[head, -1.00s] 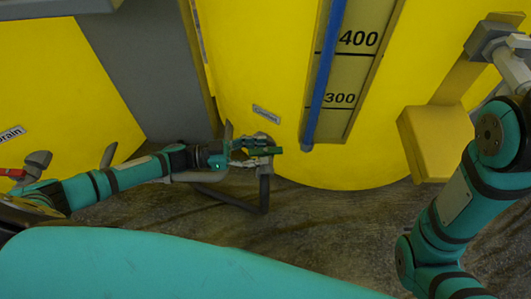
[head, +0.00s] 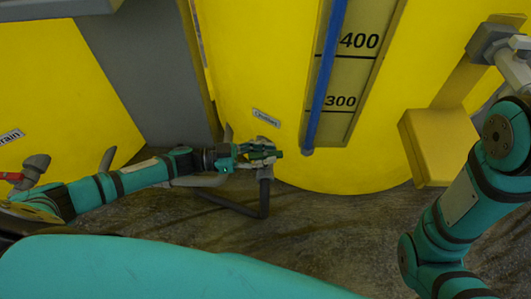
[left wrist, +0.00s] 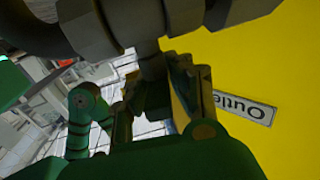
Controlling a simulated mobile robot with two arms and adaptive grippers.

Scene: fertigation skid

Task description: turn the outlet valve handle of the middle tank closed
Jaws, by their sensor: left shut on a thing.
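The middle tank (head: 250,60) is the yellow one with the level scale (head: 345,85). Its outlet label (head: 266,117) sits low on its wall, and the same label shows upside down in the left wrist view (left wrist: 243,107). My left gripper (head: 268,153) is at the outlet valve below the label, shut on the green valve handle (head: 279,153), whose tip shows past the fingers. The fingers hide most of the handle. In the left wrist view, the grey valve and pipe fittings (left wrist: 150,25) lie just beyond my fingers (left wrist: 170,90). My right gripper is not in view.
A grey hose (head: 264,195) drops from the outlet and bends along the floor. Another yellow tank (head: 60,90) with a drain label and a red-handled valve (head: 14,177) stands at the left. A yellow box (head: 425,150) is at the right.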

